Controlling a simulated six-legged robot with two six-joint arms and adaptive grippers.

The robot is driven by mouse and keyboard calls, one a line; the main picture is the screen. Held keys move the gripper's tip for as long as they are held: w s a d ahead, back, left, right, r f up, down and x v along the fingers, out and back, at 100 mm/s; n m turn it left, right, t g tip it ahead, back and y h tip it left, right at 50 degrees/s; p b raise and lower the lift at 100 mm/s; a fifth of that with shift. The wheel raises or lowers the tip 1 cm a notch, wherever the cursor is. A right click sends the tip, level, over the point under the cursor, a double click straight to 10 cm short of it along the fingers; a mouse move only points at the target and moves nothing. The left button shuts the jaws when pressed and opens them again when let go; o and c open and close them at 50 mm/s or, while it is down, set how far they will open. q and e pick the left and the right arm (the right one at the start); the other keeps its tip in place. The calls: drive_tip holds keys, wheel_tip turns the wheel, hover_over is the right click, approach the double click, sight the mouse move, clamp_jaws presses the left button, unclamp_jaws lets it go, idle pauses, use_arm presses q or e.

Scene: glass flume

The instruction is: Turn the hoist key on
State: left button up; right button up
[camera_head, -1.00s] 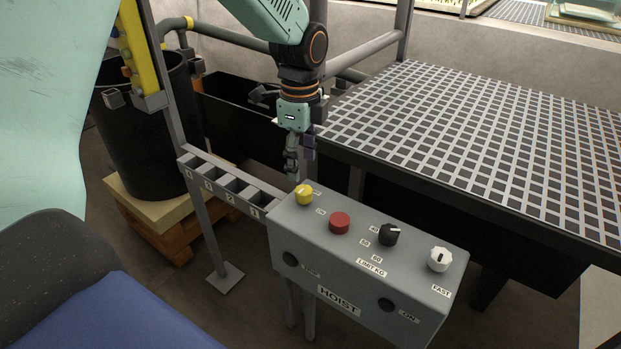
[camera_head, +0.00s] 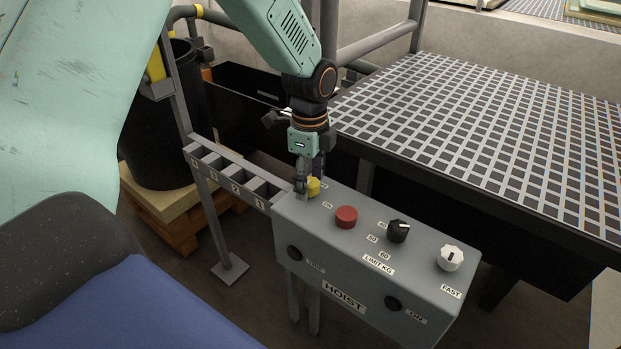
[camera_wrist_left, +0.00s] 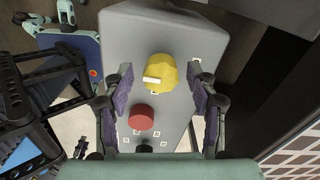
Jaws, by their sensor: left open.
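The hoist box (camera_head: 365,275) is grey, with a sloped top and a HOIST label on its front. The yellow key knob (camera_head: 314,187) sits at the left end of its top. In the left wrist view the yellow knob (camera_wrist_left: 160,74) has a pale pointer bar and lies between the two fingers, apart from both. My left gripper (camera_head: 308,188) is open and points down at the knob, its fingers on either side. It also shows in the left wrist view (camera_wrist_left: 160,92). In the head view the fingers hide part of the knob. My right gripper is not seen.
A red button (camera_head: 346,217), a black dial (camera_head: 398,231) and a white knob (camera_head: 450,258) sit on the same top. A grey slotted rack (camera_head: 228,178) adjoins the box at left. A grating platform (camera_head: 480,130) stands behind. A black bin (camera_head: 160,140) is at left.

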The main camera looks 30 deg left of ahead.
use_arm(q)
drive_tip(key=shift+s+d+r, duration=0.1)
drive_tip(key=shift+s+r, duration=0.05)
drive_tip(key=shift+w, duration=0.25)
drive_tip(key=c, duration=1.1)
drive_tip(key=shift+c, duration=0.2)
